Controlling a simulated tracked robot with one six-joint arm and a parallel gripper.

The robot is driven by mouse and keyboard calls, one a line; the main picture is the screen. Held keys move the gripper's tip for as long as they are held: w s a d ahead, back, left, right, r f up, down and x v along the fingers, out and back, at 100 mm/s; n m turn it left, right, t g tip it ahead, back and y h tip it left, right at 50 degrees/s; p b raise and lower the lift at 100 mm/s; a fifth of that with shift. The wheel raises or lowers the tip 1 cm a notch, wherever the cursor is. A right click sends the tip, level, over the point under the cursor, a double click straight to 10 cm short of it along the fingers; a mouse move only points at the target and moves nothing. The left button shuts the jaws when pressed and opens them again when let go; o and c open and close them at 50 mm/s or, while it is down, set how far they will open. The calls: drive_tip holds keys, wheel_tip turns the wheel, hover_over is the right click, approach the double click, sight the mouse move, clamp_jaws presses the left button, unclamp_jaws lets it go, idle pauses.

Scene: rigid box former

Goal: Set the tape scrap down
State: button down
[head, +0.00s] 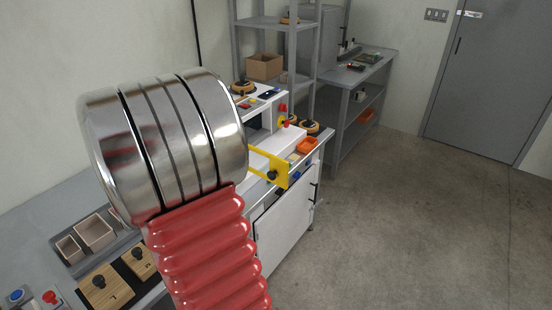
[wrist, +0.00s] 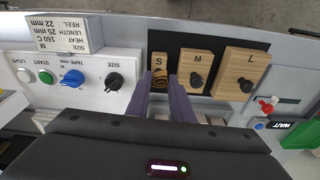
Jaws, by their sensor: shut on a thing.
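My gripper (wrist: 160,84) shows in the wrist view as two purple fingers reaching up from the dark gripper body. It is shut on a small brown curled piece, which looks like the tape scrap (wrist: 160,79), between the fingertips. The scrap is in front of the wooden block marked S (wrist: 159,59) and covers part of it. I cannot tell whether the scrap touches the block or is held above it. The gripper and scrap do not show in the head view, where my own arm covers much of the left side.
Wooden blocks M (wrist: 197,70) and L (wrist: 240,75) with black knobs stand right of S on a black mat. Left is a control panel with a blue knob (wrist: 73,79) and a white settings card (wrist: 62,32). A red knob (wrist: 267,106) is at right. The floor (head: 400,220) is clear.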

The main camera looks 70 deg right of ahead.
drive_tip(key=w+a, duration=0.4)
drive_tip(key=a, duration=0.2)
drive_tip(key=w+a+f+n, duration=0.1)
drive_tip(key=w+a, duration=0.3)
drive_tip(key=a, duration=0.3)
drive_tip(key=w+a+f+n, duration=0.1)
drive_tip(key=w+a, duration=0.4)
drive_tip(key=a, duration=0.1)
drive_tip(key=shift+a, duration=0.25)
drive_tip(key=a, duration=0.2)
drive_tip(key=a+f+n, duration=0.1)
drive_tip(key=a, duration=0.2)
drive_tip(key=a+n, duration=0.1)
drive_tip(key=a, duration=0.2)
drive_tip(key=shift+w+f, duration=0.2)
drive_tip(key=shift+w, duration=0.1)
